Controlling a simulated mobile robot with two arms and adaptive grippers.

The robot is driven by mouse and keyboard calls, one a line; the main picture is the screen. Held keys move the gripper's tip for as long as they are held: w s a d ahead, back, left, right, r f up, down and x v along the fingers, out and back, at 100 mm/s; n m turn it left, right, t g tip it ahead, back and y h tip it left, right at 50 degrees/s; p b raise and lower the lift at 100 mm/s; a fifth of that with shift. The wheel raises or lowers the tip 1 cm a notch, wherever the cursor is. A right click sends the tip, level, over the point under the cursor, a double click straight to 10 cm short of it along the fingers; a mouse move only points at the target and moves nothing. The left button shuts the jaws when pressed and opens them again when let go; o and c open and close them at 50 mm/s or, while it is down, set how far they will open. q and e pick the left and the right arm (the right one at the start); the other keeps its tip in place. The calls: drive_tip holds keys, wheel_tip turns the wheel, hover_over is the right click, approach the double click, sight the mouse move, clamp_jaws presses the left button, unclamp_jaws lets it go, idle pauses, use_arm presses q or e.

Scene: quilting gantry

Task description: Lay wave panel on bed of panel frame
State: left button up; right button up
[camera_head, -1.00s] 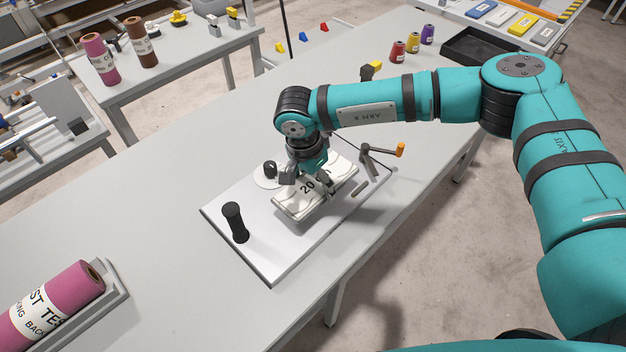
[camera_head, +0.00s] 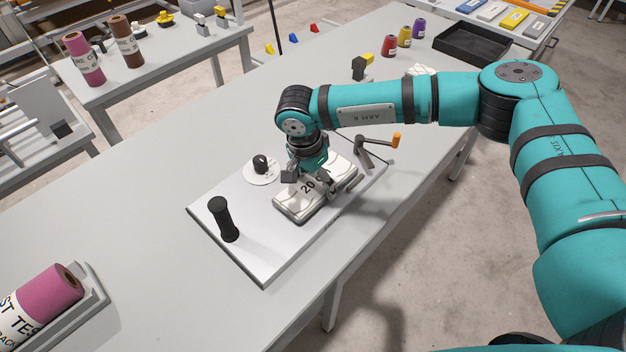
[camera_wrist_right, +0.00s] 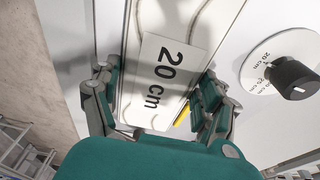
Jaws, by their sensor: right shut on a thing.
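The wave panel (camera_head: 296,203) is a white slab with dark wavy lines and a "20 cm" label. My right gripper (camera_head: 322,184) is shut on it, a finger at each long side; the wrist view shows the panel (camera_wrist_right: 190,20) between my right gripper's fingers (camera_wrist_right: 155,90). The panel frame (camera_head: 252,228) is a pale plate on the table with a black upright handle (camera_head: 223,218), a dial with black knob (camera_head: 261,166) and an orange-tipped crank (camera_head: 378,146). The panel is over its bed, low; I cannot tell whether it touches. My left gripper is out of view.
A pink roll (camera_head: 45,300) lies in a grey holder at lower left. Thread spools (camera_head: 404,37), a black tray (camera_head: 470,44) and a yellow-black item (camera_head: 361,67) stand toward the back. A white item (camera_head: 421,70) shows behind my arm.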

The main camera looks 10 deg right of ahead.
drive_tip(key=shift+f+b, duration=0.2)
drive_tip(key=shift+b, duration=0.1)
drive_tip(key=o, duration=1.1)
wheel_tip(320, 180, up, 12)
drive_tip(key=s+a, duration=0.1)
drive_tip(key=shift+a, duration=0.4)
drive_tip(key=shift+f, duration=0.1)
